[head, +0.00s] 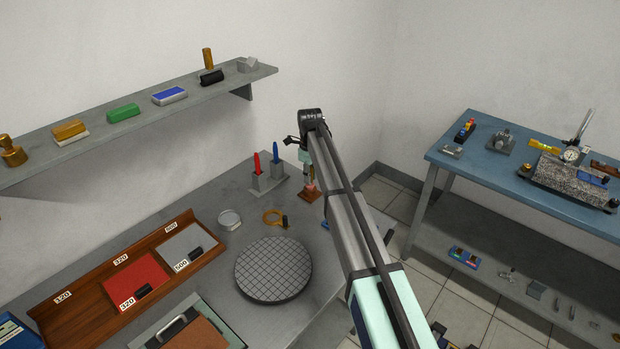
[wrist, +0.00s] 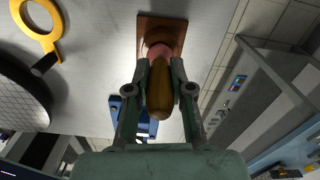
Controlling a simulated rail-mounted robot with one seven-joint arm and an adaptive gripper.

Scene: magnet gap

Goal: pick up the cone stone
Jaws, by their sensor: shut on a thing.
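The cone stone (wrist: 160,98) has an amber-brown handle and a pink part at its far end. My gripper (wrist: 160,78) is shut on the handle, one finger on each side. The pink end is at a square brown wooden block (wrist: 149,25); whether it touches the block or is just above it I cannot tell. In the head view the cone stone (head: 311,187) shows small and pink over the block (head: 309,195), below my gripper (head: 306,165), partly hidden by my arm.
A red and a blue tool stand in grey holders (head: 268,182) just left of the block. A yellow ring magnifier (head: 273,218) and a round gridded plate (head: 273,269) lie nearer. The bench's edge is close on the right. A blue item (wrist: 130,113) lies near my gripper.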

